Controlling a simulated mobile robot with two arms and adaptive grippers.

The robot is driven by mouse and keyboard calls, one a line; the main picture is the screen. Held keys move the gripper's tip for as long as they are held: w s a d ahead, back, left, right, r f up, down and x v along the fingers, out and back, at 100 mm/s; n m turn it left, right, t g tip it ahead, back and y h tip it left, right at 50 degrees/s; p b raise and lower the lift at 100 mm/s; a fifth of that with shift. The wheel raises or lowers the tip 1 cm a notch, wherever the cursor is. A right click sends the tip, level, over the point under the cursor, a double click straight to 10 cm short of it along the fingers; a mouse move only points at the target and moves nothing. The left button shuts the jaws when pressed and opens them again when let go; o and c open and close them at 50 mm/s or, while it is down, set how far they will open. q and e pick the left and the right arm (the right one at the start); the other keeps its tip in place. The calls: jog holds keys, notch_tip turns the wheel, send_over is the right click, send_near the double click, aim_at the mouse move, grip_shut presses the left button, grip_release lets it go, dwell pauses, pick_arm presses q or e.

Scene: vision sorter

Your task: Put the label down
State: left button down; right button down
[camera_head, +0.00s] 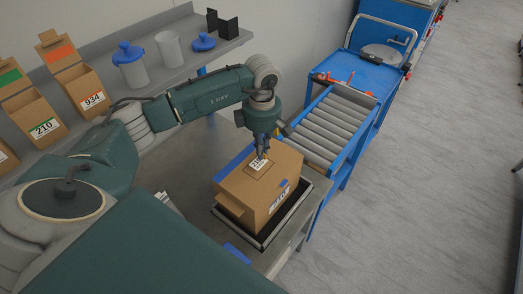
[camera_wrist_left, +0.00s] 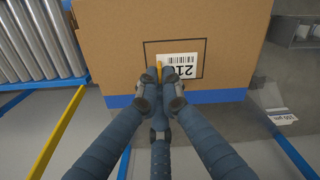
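The white label (camera_head: 259,163), with black digits and a barcode, is at the top of a brown cardboard box (camera_head: 262,205). In the left wrist view the label (camera_wrist_left: 182,66) appears upside down, within the lower right of a black outlined rectangle on the box (camera_wrist_left: 235,40). My left gripper (camera_head: 262,153) points down at the box top. In the wrist view its fingertips (camera_wrist_left: 163,80) are close together on the label's near edge and hide one corner. Whether the label touches the box everywhere is not clear. My right gripper is not in view.
The box stands on a dark, pale-rimmed platform (camera_head: 265,243) on the grey table. A roller conveyor (camera_head: 333,125) and blue cart (camera_head: 365,72) are beyond it. Open numbered boxes (camera_head: 84,90), a jar (camera_head: 131,68) and a beaker (camera_head: 169,49) line the back shelf.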

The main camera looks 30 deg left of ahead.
pick_arm(q)
jog(key=shift+f, duration=0.75)
jog(key=shift+f, duration=0.1)
jog(key=shift+f, duration=0.15)
jog(key=c, duration=1.9)
grip_release()
jog(key=shift+c, duration=0.2)
